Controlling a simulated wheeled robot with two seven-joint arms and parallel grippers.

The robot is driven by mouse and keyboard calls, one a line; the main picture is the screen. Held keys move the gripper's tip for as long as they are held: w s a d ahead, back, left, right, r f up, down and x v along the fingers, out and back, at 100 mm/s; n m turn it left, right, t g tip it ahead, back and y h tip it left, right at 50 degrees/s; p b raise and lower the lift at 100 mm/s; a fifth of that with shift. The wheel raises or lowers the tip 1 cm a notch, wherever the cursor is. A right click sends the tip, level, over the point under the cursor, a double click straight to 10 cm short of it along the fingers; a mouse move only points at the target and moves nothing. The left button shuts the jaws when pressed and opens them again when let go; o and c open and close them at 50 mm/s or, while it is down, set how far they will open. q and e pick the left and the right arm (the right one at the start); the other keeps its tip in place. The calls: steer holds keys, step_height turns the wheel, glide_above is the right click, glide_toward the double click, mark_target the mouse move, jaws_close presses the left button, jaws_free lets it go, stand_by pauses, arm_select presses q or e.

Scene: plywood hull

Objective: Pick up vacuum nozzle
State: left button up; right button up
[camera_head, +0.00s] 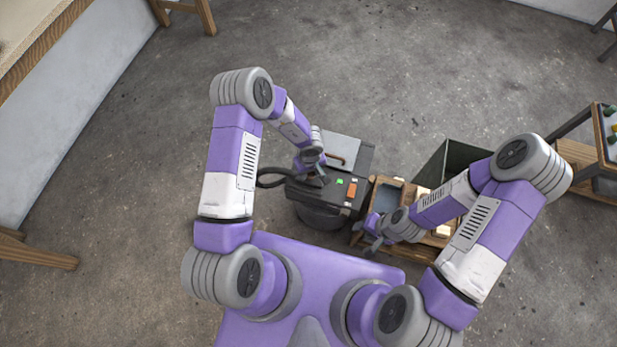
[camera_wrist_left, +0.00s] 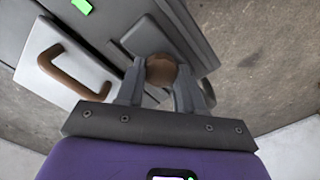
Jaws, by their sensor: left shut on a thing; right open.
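The dark vacuum (camera_head: 320,215) stands on the floor ahead of me, with a green light and an orange part on top and a black hose (camera_head: 270,178) curving out at its left. My left gripper (camera_head: 312,180) is low over its top. In the left wrist view my left gripper (camera_wrist_left: 160,92) is shut around a round brown end, which I take to be the grip of the vacuum nozzle (camera_wrist_left: 161,70); dark grey parts lie just beyond it. The nozzle's full shape is hidden by the fingers. My right gripper (camera_head: 374,232) is open and empty beside the wooden crate.
A small shelf (camera_head: 575,152) is at far right. Open floor lies left and behind.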

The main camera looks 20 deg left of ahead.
arm_select(q)
jaws_close()
step_height(320, 180, up, 10)
steer(key=p, duration=0.5)
